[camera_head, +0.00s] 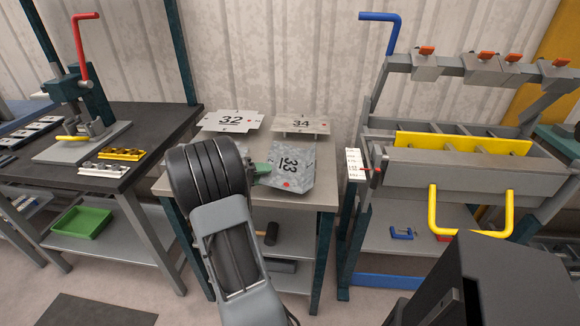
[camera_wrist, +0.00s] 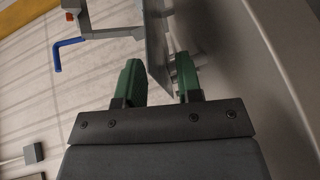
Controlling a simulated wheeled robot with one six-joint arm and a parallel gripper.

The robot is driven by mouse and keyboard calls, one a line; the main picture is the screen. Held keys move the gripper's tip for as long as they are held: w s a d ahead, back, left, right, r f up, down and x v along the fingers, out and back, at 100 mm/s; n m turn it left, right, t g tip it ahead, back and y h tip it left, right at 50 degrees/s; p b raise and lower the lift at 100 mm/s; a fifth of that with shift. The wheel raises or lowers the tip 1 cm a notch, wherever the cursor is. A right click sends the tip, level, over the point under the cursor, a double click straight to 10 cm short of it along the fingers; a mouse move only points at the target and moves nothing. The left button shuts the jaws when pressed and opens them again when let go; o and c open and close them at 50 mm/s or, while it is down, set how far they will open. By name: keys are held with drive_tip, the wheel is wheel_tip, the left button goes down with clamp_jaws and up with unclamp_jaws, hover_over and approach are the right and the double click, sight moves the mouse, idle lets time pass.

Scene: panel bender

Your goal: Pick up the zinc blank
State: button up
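The zinc blank (camera_head: 291,166) is a mottled grey sheet marked 33, with a red dot, at the right part of the small table in the head view. Its face is turned toward the camera and looks tilted; whether it rests on the table is unclear. My gripper (camera_head: 262,170) is at its left edge, mostly hidden by my arm. In the wrist view my gripper (camera_wrist: 161,78) has its two green fingers apart, with a thin grey sheet (camera_wrist: 157,45) reaching in between them at a slant. No firm contact on both sides is visible.
Blanks marked 32 (camera_head: 230,121) and 34 (camera_head: 301,124) lie behind on the small table (camera_head: 318,195). A bending machine (camera_head: 455,170) with yellow handles and a blue lever stands right. A dark bench (camera_head: 120,178) with a red-handled press stands left.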

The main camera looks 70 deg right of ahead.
drive_tip(key=shift+s+d+f, duration=0.15)
drive_tip(key=shift+s+d, duration=0.2)
drive_tip(key=shift+d, duration=0.05)
drive_tip(key=shift+c, duration=0.3)
clamp_jaws()
idle(0.9)
